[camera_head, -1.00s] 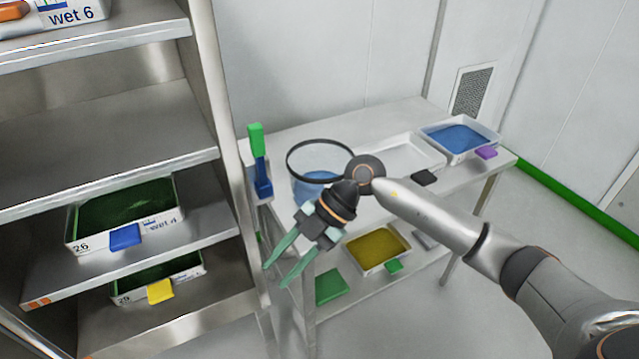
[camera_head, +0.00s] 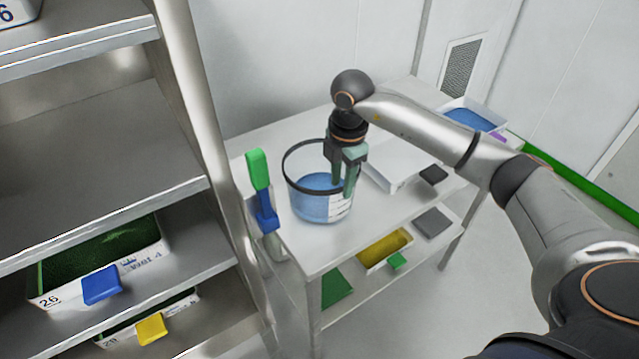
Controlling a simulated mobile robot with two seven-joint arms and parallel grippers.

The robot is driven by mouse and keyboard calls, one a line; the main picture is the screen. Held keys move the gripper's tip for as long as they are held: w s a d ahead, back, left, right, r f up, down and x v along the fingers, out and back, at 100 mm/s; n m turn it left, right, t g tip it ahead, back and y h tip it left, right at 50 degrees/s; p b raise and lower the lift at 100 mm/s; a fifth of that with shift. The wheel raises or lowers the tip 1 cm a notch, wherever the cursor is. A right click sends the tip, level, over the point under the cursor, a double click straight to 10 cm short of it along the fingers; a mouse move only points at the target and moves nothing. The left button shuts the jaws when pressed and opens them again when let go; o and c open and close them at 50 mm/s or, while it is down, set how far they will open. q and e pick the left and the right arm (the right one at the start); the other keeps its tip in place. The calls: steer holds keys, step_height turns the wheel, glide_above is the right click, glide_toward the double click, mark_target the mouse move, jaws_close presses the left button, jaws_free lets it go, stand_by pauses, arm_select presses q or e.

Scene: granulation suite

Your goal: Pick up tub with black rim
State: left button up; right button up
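The clear tub with a black rim (camera_head: 290,172) stands upright on the top of the steel table, near its left end, with blue contents in its lower part. My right gripper (camera_head: 347,192) points down at the tub's right side, its green fingers overlapping the rim and wall there. The fingers show a narrow gap between them. I cannot tell whether they straddle the wall or touch it. My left gripper is not in view.
A scoop with a green and blue handle (camera_head: 262,190) stands at the table's left end. A white tray (camera_head: 395,172) and a tray of blue material (camera_head: 470,118) are to the right. A lower shelf holds a yellow-filled tray (camera_head: 385,248). A steel rack (camera_head: 190,90) stands close on the left.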

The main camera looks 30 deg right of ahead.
mark_target(338, 218)
step_height(338, 218, down, 8)
steer(key=shift+w+f+p, duration=0.1)
steer(key=shift+w+p, duration=0.05)
steer(key=shift+p, duration=0.3)
jaws_close()
stand_by(1.4)
